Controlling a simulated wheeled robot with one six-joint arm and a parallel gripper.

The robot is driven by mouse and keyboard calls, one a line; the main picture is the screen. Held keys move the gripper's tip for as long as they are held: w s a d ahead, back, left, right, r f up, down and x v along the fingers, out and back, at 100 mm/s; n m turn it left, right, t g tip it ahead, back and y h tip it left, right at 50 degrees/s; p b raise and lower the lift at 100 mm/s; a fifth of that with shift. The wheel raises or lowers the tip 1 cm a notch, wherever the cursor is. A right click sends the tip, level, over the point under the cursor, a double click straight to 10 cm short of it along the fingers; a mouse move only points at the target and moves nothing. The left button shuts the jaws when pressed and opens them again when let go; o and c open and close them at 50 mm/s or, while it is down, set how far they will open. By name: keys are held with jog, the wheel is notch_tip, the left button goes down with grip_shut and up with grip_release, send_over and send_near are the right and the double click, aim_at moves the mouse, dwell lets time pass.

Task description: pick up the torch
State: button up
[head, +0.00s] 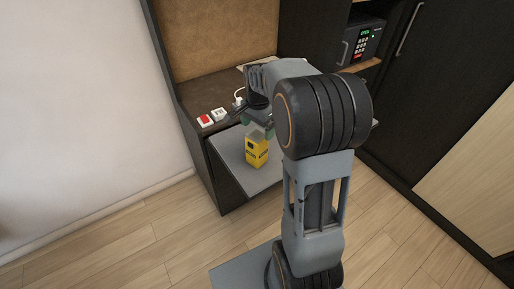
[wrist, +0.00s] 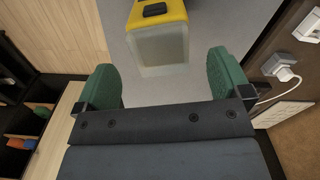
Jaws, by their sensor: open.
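The torch (head: 257,155) is a yellow, boxy lantern with dark markings and a greyish clear top. It stands upright on a grey panel (head: 228,153) at the front of the vanity. In the wrist view the torch (wrist: 158,42) shows its clear part and yellow body with a black piece, at the top centre. My gripper (head: 258,125) is just above the torch in the head view. In the wrist view its green fingers (wrist: 165,78) are spread wide and empty, with the torch beyond the gap between them. The torch's lower part is hidden in the wrist view.
On the vanity's dark top are a red-and-white switch block (head: 205,120), a white socket (head: 219,114) and a plug with a white cable (wrist: 283,74). A dark safe (head: 362,43) sits in the cabinet at right. Wooden floor lies in front.

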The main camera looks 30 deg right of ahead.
aim_at(257, 133)
jog(key=shift+a+f+p, duration=0.15)
jog(key=shift+f+p, duration=0.2)
jog(key=shift+f, duration=2.1)
jog(key=c, duration=1.4)
jog(key=shift+r, duration=0.1)
jog(key=shift+c, duration=0.2)
